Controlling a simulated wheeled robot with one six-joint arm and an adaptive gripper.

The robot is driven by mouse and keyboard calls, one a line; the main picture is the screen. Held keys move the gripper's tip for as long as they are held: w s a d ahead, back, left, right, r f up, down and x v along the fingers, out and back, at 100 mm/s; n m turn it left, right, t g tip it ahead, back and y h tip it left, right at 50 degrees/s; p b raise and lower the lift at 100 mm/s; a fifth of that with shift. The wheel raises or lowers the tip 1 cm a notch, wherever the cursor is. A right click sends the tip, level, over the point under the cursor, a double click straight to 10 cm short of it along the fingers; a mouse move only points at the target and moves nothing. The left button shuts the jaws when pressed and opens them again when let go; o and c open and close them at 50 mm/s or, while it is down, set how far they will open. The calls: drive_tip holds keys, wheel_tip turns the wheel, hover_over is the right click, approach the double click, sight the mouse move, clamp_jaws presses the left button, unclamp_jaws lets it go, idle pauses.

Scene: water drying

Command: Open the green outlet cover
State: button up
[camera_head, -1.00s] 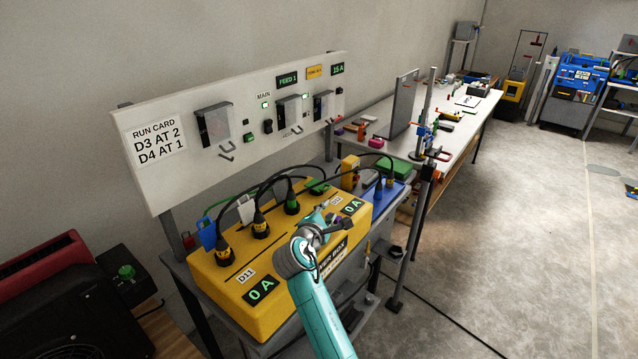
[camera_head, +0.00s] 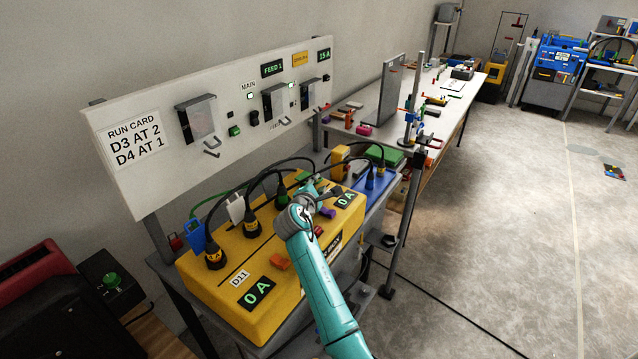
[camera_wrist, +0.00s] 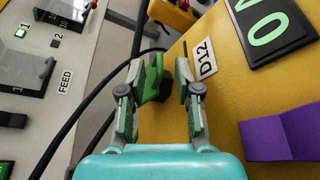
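The green outlet cover (camera_wrist: 153,79) stands tilted up from the yellow power box, beside the D12 label (camera_wrist: 204,60) in the wrist view. My gripper (camera_wrist: 160,88) has its two fingers apart, with the cover between their tips. The cover is close to the left finger, and a gap shows on the right; I cannot tell if they touch. In the head view my gripper (camera_head: 312,194) is at the far end of the yellow box (camera_head: 215,292), largely hiding the cover.
Black plugs (camera_head: 213,257) and cables rise along the box's back side. An orange cover (camera_head: 280,263) and a purple cover (camera_wrist: 283,135) lie along the front side. The breaker panel (camera_head: 140,180) stands behind. A blue box (camera_head: 374,190) sits to the right.

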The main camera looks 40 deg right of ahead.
drive_tip(key=shift+x, duration=1.1)
clamp_jaws()
drive_tip(key=shift+w+a+r+n+g, duration=0.1)
drive_tip(key=shift+w+r+n+g, duration=0.1)
drive_tip(key=shift+r+n+g, duration=0.25)
drive_tip(key=shift+w+a+r+n+g, duration=0.1)
drive_tip(key=shift+w+r+n+g, duration=0.15)
drive_tip(key=shift+r+n, duration=0.45)
drive_tip(key=shift+w+a+r+n+g, duration=0.1)
drive_tip(key=shift+w+r+n+g, duration=0.05)
drive_tip(key=shift+r+n+g, duration=0.35)
drive_tip(key=shift+w+a+r, duration=0.1)
drive_tip(key=shift+w+r, duration=0.15)
drive_tip(key=shift+r, duration=0.15)
